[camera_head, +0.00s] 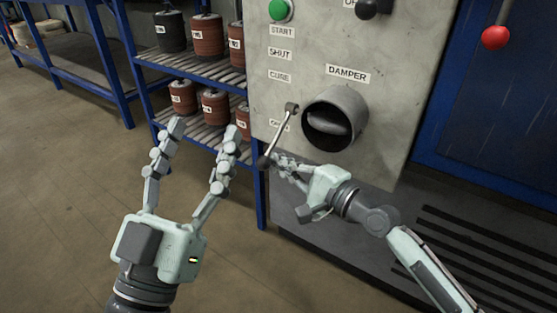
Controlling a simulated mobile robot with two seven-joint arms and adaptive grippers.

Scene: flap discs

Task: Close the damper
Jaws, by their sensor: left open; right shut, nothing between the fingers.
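The damper is a round grey duct (350,97) on the cabinet front, under a DAMPER label (348,74). Its flap (330,117) shows inside with dark gaps around it. The damper lever (283,130) slants down and left from its pivot to a dark knob (263,162). My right gripper (278,161) is shut and empty, its fingertips just right of the knob; I cannot tell whether they touch it. My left gripper (206,130) is open and empty, left of the lever, in front of the shelf.
The grey cabinet (400,120) carries START, SHUT and CURE labels, a green button (281,10) and a black knob (367,8). A blue shelf rack (139,100) with several red and dark rolls stands left. A red-balled lever (495,38) is at upper right.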

